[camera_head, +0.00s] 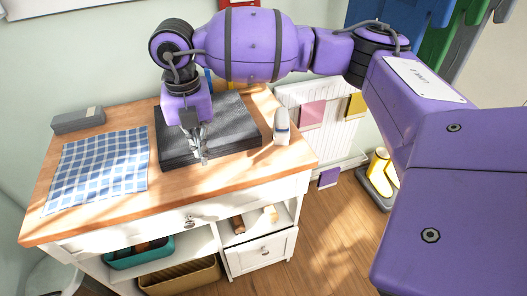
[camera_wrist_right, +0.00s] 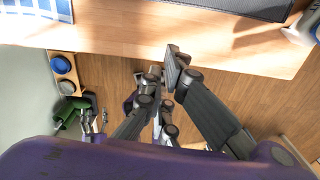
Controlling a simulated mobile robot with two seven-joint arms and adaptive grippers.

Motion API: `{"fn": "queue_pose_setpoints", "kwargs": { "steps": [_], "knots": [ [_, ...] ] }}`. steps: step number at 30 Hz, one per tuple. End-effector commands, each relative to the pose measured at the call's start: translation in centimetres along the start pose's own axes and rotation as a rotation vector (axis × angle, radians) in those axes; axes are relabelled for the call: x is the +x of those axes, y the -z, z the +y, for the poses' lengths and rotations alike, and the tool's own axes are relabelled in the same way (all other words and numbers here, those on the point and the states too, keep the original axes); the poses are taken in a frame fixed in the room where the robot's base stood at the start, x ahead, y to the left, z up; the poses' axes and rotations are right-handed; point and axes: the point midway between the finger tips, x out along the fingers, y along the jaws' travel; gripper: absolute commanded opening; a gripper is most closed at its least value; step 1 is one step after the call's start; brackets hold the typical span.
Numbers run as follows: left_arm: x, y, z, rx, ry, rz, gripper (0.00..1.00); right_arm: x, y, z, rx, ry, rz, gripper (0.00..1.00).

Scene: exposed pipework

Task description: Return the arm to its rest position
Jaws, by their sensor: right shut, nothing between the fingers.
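My right arm (camera_head: 257,45) is purple with dark bands and reaches in from the right, across the back of the wooden-topped cabinet (camera_head: 115,208). Its gripper (camera_head: 203,158) points down over the front part of a dark grey folded stack (camera_head: 232,150). The fingers are together and hold nothing. I cannot tell whether the tips touch the stack. In the right wrist view the gripper (camera_wrist_right: 168,82) shows beyond the cabinet's wooden edge, with floor behind it. My left gripper is not in view.
A blue checked cloth (camera_head: 100,170) and a grey box (camera_head: 78,120) lie left of the stack. A white bottle (camera_head: 282,127) stands to its right. A teal bin (camera_head: 140,255) and a wicker basket (camera_head: 180,276) sit below. Yellow boots (camera_head: 378,165) stand on the floor at right.

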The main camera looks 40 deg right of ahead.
Motion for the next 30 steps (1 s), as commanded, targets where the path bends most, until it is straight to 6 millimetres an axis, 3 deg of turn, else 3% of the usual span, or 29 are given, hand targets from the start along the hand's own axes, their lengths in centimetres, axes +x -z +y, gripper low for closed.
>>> {"fn": "queue_pose_setpoints", "kwargs": {
  "steps": [7,11,14,17,18,21,23,26,30],
  "knots": [
    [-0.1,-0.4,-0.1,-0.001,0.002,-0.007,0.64,-0.5,0.2,0.1,-0.004,-0.005,0.007,0.0],
    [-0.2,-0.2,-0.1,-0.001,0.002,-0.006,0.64,1.3,2.6,1.8,-0.047,-0.069,0.087,0.0],
    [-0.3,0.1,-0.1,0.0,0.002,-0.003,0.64,3.9,7.0,4.8,-0.11,-0.201,0.229,0.0],
    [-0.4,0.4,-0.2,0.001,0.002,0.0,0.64,5.7,13.1,8.8,-0.159,-0.417,0.419,0.0],
    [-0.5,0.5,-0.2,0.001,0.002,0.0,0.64,5.9,15.5,10.5,-0.163,-0.519,0.494,0.0],
    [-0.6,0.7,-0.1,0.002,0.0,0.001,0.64,5.0,20.1,14.1,-0.13,-0.781,0.653,0.0],
    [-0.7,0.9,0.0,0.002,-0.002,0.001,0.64,3.9,21.9,15.8,-0.075,-0.94,0.729,0.0],
    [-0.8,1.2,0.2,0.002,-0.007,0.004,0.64,1.9,22.9,17.8,0.072,-1.196,0.818,0.0],
    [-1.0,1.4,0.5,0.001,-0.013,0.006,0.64,0.3,20.8,18.4,0.387,-1.507,0.854,0.0]
  ]
}}
